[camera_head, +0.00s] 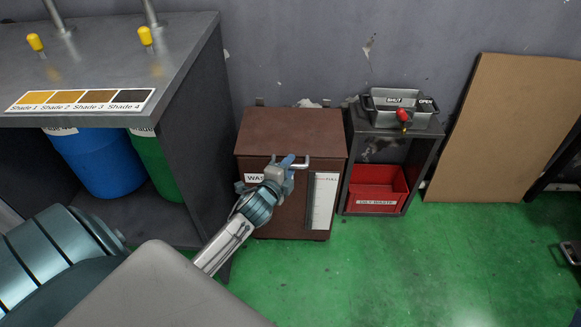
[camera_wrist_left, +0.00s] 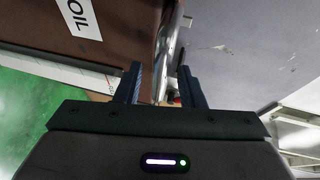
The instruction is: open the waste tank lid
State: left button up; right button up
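The waste tank is a brown box (camera_head: 268,215) against the wall in the head view, with its lid (camera_head: 292,128) lying flat and closed on top. A metal handle (camera_head: 303,163) sticks out at the lid's front edge. My left gripper (camera_head: 287,168) is at this handle and covers part of it and of the "WAS..." label. In the left wrist view the two fingers (camera_wrist_left: 162,86) stand apart, with the brown tank (camera_wrist_left: 120,25) at upper left. My right gripper is not in view.
A grey bench (camera_head: 185,60) with blue and green drums below stands left of the tank. A dark stand (camera_head: 352,140) with a grey SHUT/OPEN valve box (camera_head: 400,108) and a red bin (camera_head: 377,190) is close on its right. Green floor (camera_head: 400,265) in front is clear.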

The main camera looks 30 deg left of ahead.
pick_arm(q)
jog(key=shift+w+f, duration=0.1)
jog(key=shift+w, duration=0.4)
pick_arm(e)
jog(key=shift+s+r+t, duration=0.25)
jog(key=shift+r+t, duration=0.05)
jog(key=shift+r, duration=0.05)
pick_arm(q)
grip_shut()
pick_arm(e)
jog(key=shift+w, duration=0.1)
